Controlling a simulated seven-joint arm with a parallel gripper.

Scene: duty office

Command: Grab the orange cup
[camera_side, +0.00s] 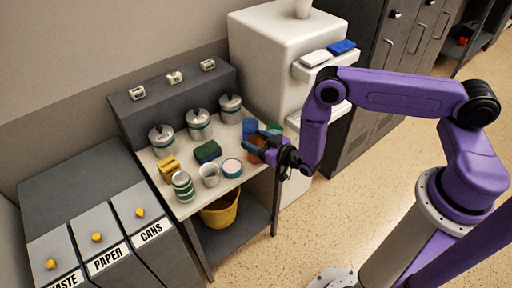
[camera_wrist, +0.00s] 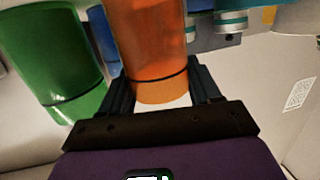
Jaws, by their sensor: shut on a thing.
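The orange cup (camera_wrist: 152,50) is between the two dark fingers of my gripper (camera_wrist: 163,88) in the wrist view, and the fingers are shut on it. It fills the top middle of that view, with a dark line around it near one end. In the side view the orange cup (camera_side: 257,143) is partly hidden by my gripper (camera_side: 262,141), at the right end of the small table. I cannot tell whether the cup touches the table.
A green cup (camera_wrist: 55,58) is close beside the orange cup; a blue cup (camera_side: 249,127) is behind it. A white cabinet (camera_side: 262,70) stands behind.

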